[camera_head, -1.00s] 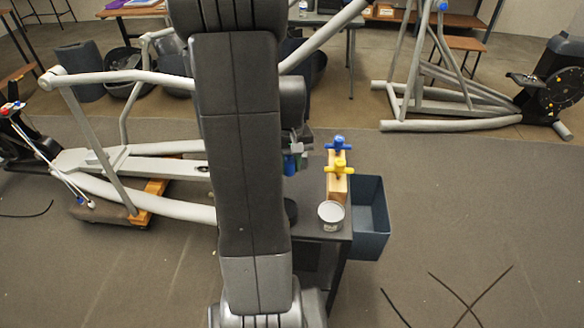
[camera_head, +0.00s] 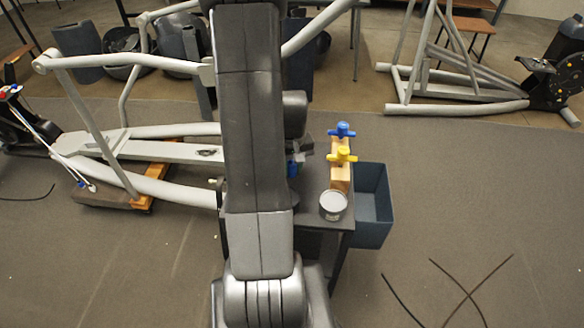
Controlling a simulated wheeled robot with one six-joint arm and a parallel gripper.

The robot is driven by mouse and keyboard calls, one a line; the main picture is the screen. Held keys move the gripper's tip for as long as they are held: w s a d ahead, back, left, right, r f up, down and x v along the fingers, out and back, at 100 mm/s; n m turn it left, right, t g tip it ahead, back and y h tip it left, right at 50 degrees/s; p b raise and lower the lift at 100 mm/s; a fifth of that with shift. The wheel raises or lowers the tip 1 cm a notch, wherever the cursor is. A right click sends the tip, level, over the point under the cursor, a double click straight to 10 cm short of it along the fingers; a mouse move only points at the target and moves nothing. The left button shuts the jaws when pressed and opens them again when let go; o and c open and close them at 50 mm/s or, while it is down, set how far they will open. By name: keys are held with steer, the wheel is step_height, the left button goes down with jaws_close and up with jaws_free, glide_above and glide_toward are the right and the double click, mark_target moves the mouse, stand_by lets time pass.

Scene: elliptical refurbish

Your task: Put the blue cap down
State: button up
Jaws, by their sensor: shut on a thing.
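My gripper (camera_head: 305,157) is mostly hidden behind my own arm, over the left part of the small dark cart top. It is shut on the blue cap (camera_head: 293,170), which shows as a small blue patch just right of my arm. Whether the cap touches the cart top (camera_head: 312,205) cannot be told.
A wooden block (camera_head: 340,178) on the cart holds a blue T-handle (camera_head: 341,130) and a yellow T-handle (camera_head: 342,155). A round tin (camera_head: 333,204) stands in front. A blue-grey bin (camera_head: 373,215) hangs at the cart's right. A grey elliptical frame (camera_head: 150,150) lies left.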

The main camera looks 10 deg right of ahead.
steer(key=shift+f, duration=0.35)
steer(key=shift+f, duration=0.1)
steer(key=o, duration=0.9)
steer(key=shift+o, duration=0.2)
